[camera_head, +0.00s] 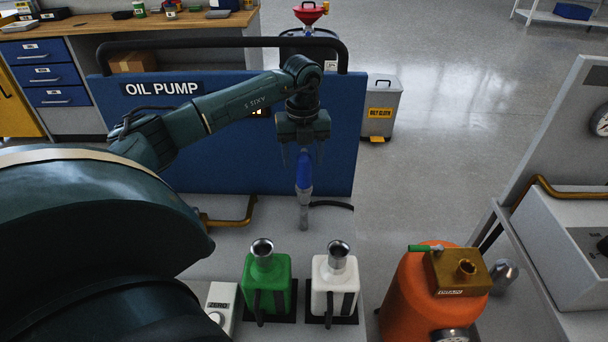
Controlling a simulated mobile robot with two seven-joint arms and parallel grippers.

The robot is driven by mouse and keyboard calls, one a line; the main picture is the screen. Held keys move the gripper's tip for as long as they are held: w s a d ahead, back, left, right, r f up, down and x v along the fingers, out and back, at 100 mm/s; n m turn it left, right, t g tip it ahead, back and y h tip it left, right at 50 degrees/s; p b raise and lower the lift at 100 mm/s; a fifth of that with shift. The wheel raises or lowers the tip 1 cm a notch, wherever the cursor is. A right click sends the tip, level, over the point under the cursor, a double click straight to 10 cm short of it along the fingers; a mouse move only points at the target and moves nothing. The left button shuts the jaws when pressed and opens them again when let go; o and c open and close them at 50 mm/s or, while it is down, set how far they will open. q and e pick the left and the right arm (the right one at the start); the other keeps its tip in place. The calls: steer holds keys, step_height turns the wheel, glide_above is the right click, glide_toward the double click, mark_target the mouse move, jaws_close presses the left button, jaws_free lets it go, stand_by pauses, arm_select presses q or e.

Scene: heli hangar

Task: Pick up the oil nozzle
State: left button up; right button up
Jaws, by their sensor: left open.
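The oil nozzle (304,172) has a blue upper part and a grey metal spout, and it stands upright in front of the blue oil pump panel (230,150). My left gripper (303,158) is directly above it, pointing down. Its two fingers are open, one on each side of the nozzle's blue top. I cannot tell whether they touch it. The gripper body hides the nozzle's upper end. My right gripper is not in view.
A green can (267,285) and a white can (334,287) stand in front of the nozzle. An orange tank (409,295) is at the right front. A brass-coloured pipe (232,222) lies left of the nozzle. A grey bin (381,108) stands behind on open floor.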

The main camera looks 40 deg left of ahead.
mark_target(304, 170)
arm_select(q)
step_height(304, 170, down, 5)
steer(key=shift+w+d+r, duration=0.1)
steer(key=shift+r, duration=0.1)
steer(key=shift+c, duration=0.2)
steer(key=shift+r, duration=0.1)
jaws_close()
